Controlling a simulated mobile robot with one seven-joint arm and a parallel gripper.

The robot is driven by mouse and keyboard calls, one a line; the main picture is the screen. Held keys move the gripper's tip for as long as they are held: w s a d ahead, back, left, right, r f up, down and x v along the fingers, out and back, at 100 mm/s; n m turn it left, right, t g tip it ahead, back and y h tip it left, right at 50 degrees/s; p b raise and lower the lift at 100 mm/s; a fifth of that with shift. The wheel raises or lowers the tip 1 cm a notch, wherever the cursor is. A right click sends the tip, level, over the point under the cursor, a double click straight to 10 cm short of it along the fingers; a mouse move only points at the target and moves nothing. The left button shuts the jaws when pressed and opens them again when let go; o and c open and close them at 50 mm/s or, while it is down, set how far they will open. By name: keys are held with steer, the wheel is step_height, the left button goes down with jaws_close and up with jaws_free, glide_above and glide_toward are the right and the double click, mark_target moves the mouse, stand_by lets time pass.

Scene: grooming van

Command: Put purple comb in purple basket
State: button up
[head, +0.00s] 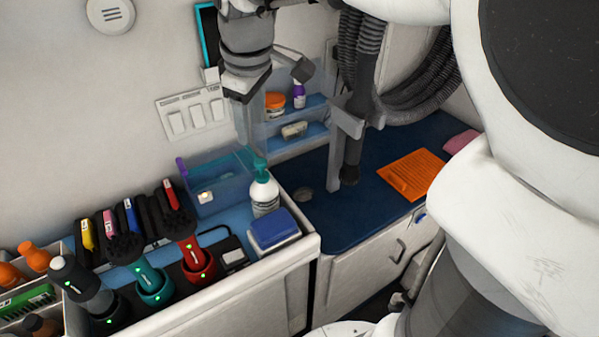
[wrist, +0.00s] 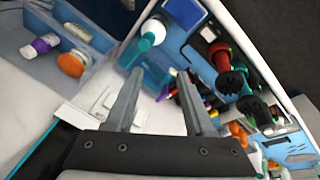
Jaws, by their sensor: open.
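A translucent blue-purple basket (head: 228,188) stands on the counter against the wall. A narrow purple piece (head: 181,167) shows at its left end; I cannot tell whether it is the comb. A small pale item with a light spot shows at the basket's front. My gripper (head: 248,125) is above and behind the basket, near the wall, pointing down. In the wrist view my gripper (wrist: 158,88) has its two fingers wide apart with nothing held between them. Blue basket-like surface and small coloured items, one purple, show beyond the fingers. No comb is clearly identifiable.
A teal-pump bottle (head: 263,190) and a blue-lidded box (head: 274,230) stand right of the basket. Clippers in red (head: 196,258) and teal (head: 151,280) holders stand in front. A shelf (head: 290,137) and hanging hose are to the right. The blue tabletop (head: 375,215) is mostly clear.

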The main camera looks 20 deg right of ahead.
steer(key=s+d+f+m+t, duration=0.1)
steer(key=s+m, duration=0.3)
steer(key=s, duration=0.4)
steer(key=s+d+f+m+t, duration=0.1)
steer(key=s+d+m, duration=0.2)
steer(key=s, duration=0.6)
steer(key=shift+f+m+t, duration=0.2)
steer(key=shift+m+t, duration=0.1)
steer(key=shift+m, duration=0.8)
